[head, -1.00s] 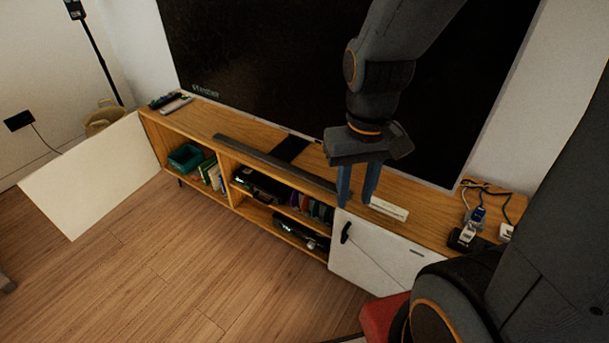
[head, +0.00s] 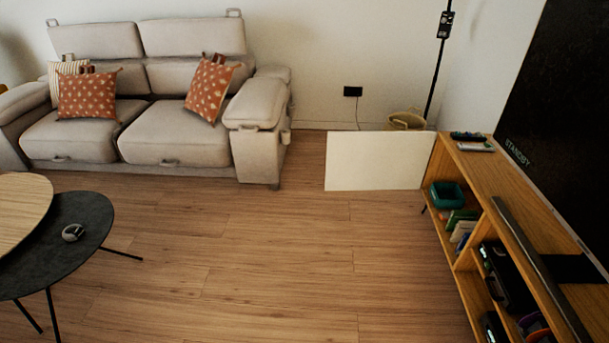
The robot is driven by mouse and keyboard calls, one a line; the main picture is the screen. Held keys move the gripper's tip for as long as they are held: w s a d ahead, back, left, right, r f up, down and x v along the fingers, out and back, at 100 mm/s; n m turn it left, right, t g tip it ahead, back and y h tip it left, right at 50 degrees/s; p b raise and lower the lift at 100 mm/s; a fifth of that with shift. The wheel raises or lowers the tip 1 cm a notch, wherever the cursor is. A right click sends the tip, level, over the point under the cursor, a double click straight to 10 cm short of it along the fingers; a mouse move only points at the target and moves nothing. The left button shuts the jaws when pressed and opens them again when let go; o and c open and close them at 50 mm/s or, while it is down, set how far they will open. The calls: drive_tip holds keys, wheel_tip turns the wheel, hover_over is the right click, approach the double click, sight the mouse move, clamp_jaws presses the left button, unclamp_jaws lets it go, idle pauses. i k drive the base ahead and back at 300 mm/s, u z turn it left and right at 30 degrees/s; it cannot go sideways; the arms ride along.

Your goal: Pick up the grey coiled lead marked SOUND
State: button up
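A small grey, ring-shaped thing (head: 73,232) lies on the dark oval side table (head: 92,215) at the left of the head view. It looks like a coiled lead, but it is too small for me to read any marking. My gripper is not in view now, so I cannot see its fingers or whether it holds anything.
A round wooden table (head: 20,208) overlaps the dark one. A grey sofa (head: 175,135) stands at the back. The wooden floor (head: 270,240) between is clear.

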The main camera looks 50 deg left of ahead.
sight(72, 232)
drive_tip(key=u, duration=3.05)
drive_tip(key=i, duration=0.7)
drive_tip(key=z, duration=0.45)
drive_tip(key=i, duration=1.25)
drive_tip(key=u, duration=0.7)
drive_tip(key=i, duration=1.05)
drive_tip(key=u, duration=0.6)
